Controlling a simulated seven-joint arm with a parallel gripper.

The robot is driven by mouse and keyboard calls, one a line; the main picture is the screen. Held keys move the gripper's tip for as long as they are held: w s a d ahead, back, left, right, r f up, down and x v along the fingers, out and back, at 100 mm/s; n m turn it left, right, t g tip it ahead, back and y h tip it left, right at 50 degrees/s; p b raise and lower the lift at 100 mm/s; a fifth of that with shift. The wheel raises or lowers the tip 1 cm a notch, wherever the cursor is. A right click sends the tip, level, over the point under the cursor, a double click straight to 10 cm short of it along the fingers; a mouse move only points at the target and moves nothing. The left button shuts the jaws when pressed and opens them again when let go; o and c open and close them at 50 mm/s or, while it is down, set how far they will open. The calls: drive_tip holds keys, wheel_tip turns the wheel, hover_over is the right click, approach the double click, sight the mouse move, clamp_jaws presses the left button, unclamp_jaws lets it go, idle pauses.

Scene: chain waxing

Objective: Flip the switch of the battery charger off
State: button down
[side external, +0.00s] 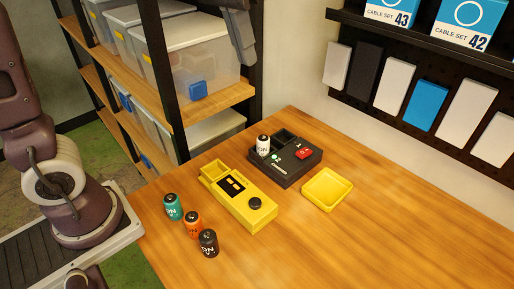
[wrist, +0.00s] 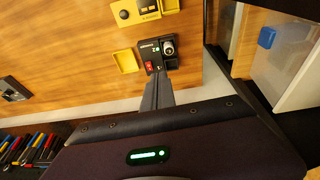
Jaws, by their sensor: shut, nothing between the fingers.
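The black battery charger (side external: 285,172) sits on the wooden table, with a white-and-black battery (side external: 263,145) upright in one slot and the other slot empty. Its red switch (side external: 304,153) is on the top face, and a small green light (side external: 277,157) shows. I cannot tell the switch's position for certain. The wrist view also shows the charger (wrist: 148,48) and red switch (wrist: 149,65). My gripper (wrist: 161,77) is shut and empty, its fingers pointing toward the charger. In the side view, grey gripper fingers (side external: 246,55) show high above the table, apart from the charger.
A yellow device (side external: 240,200) with a black knob lies left of the charger, and a yellow tray (side external: 327,189) right of it. Teal (side external: 173,207), orange (side external: 193,225) and black (side external: 208,243) batteries stand near the left edge. A shelf post (side external: 165,80) rises behind. The front right table is clear.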

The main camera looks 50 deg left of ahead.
drive_tip(key=s+a+f+t, duration=0.15)
drive_tip(key=s+f, duration=0.25)
drive_tip(key=s, duration=0.5)
drive_tip(key=s+a+f+t, duration=0.1)
drive_tip(key=s+a+f, duration=0.15)
drive_tip(key=s, duration=0.65)
drive_tip(key=w+d+r+g, duration=0.1)
drive_tip(key=w+d+r, duration=0.2)
drive_tip(key=w, duration=0.9)
drive_tip(key=g, duration=0.2)
hover_over(302, 152)
drive_tip(key=s+x, duration=0.1)
drive_tip(key=x, duration=0.4)
drive_tip(key=s+x, duration=0.1)
drive_tip(key=x, duration=0.5)
drive_tip(key=s+x, duration=0.2)
drive_tip(key=x, duration=0.4)
drive_tip(key=shift+a+f, duration=0.25)
drive_tip(key=shift+f, duration=0.8)
